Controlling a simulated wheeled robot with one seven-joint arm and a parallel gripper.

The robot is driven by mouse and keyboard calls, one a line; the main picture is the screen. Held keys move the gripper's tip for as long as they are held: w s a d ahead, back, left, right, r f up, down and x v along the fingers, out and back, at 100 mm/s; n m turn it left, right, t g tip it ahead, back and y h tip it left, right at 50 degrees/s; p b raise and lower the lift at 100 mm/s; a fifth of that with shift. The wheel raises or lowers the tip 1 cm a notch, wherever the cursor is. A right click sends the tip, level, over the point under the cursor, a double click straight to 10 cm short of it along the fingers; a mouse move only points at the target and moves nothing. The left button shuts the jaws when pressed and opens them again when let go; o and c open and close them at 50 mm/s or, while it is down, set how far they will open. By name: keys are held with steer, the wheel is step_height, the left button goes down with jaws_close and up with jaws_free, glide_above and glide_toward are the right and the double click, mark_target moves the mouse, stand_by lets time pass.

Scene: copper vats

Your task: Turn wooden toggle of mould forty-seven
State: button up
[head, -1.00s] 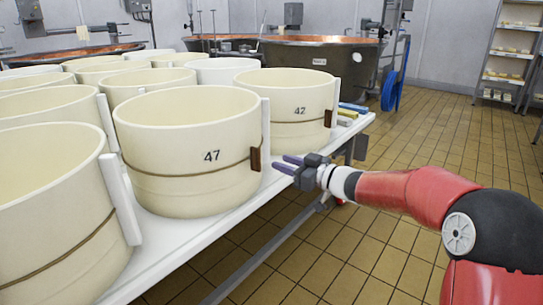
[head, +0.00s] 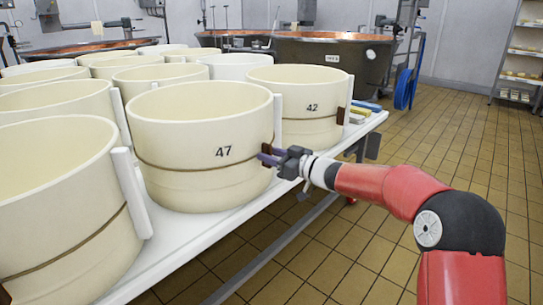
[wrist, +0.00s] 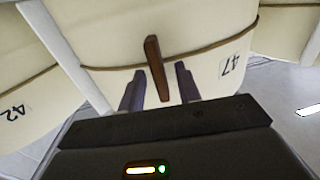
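Mould forty-seven (head: 195,165) is a cream round tub with a dark cord around it, standing near the front edge of the white table. Its brown wooden toggle (wrist: 157,68) is upright on the cord in the wrist view, with its lower end between my two fingers. My gripper (head: 264,155) reaches the toggle from the right in the head view; there the fingers partly hide the toggle. In the wrist view my gripper (wrist: 158,85) is open, with a gap on each side of the toggle. The number 47 (wrist: 230,64) shows upside down there.
Mould 42 (head: 300,105) stands behind, with its own toggle (head: 341,116). Another mould (head: 55,190) stands close at the left front. White upright strips stand beside the moulds. The table edge (head: 235,220) runs below my gripper. The tiled floor at the right is open.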

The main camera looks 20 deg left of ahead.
jaws_close()
steer(key=n, duration=0.2)
steer(key=n+b, duration=0.1)
steer(key=n, duration=0.1)
steer(key=shift+s+f+n, duration=0.15)
steer(key=shift+n, duration=0.15)
steer(key=n+b, duration=0.1)
steer(key=n, duration=0.1)
steer(key=n+b, duration=0.1)
steer(key=n, duration=0.1)
steer(key=shift+s+a+f+n+b, duration=0.1)
steer(key=shift+s+f+n+b, duration=0.05)
steer(key=shift+n+b, duration=0.2)
steer(key=shift+s+f+n+b, duration=0.1)
steer(key=shift+n+b, duration=1.35)
steer(key=shift+n, duration=0.75)
steer(key=shift+f+n+b, duration=0.1)
steer(key=shift+n+b, duration=1.3)
steer(key=shift+n, duration=0.75)
